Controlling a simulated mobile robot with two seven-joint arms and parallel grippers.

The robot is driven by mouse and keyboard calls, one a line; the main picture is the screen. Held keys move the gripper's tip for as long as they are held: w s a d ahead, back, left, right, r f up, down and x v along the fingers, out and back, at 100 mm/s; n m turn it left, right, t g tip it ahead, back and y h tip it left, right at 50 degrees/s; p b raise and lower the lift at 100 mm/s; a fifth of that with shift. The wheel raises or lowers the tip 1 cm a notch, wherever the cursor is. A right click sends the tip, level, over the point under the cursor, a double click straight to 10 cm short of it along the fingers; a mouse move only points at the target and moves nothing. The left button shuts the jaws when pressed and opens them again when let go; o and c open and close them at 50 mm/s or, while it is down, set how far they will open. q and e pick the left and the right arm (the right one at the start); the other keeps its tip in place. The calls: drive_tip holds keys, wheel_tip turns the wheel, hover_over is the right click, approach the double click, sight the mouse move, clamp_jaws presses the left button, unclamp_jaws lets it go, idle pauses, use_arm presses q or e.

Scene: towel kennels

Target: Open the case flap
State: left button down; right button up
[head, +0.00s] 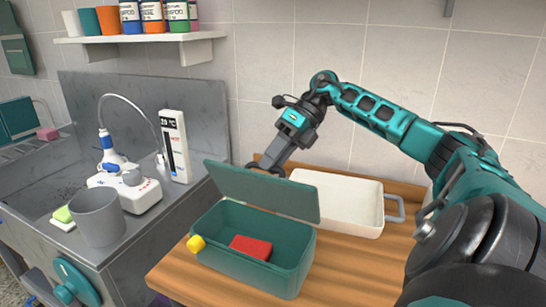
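The teal case (250,262) stands on the wooden counter. Its flap (262,192) is raised, tilted up from the far edge, so the inside shows. A red block (250,247) lies in the case. A yellow knob-like piece (196,244) sits at the case's left front corner. My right gripper (265,168) reaches down behind the flap's upper edge. Its fingertips appear apart with nothing between them, partly hidden by the flap; I cannot tell whether they touch it. My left gripper is not in view.
A white tray (345,215) with a grey handle stands right behind the case. A grey cup (97,217), a white device (130,190) and a metal sink are at left. A shelf (140,38) with bottles hangs above. The counter's front right is clear.

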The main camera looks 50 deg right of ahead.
drive_tip(key=shift+o, duration=1.2)
drive_tip(key=shift+d+r, duration=0.1)
drive_tip(key=shift+r, duration=0.05)
drive_tip(key=p+v, duration=0.3)
drive_tip(key=v, duration=0.9)
drive_tip(key=shift+d+r, duration=0.15)
drive_tip(key=shift+d, duration=0.05)
drive_tip(key=shift+s, duration=0.1)
drive_tip(key=shift+c, duration=0.4)
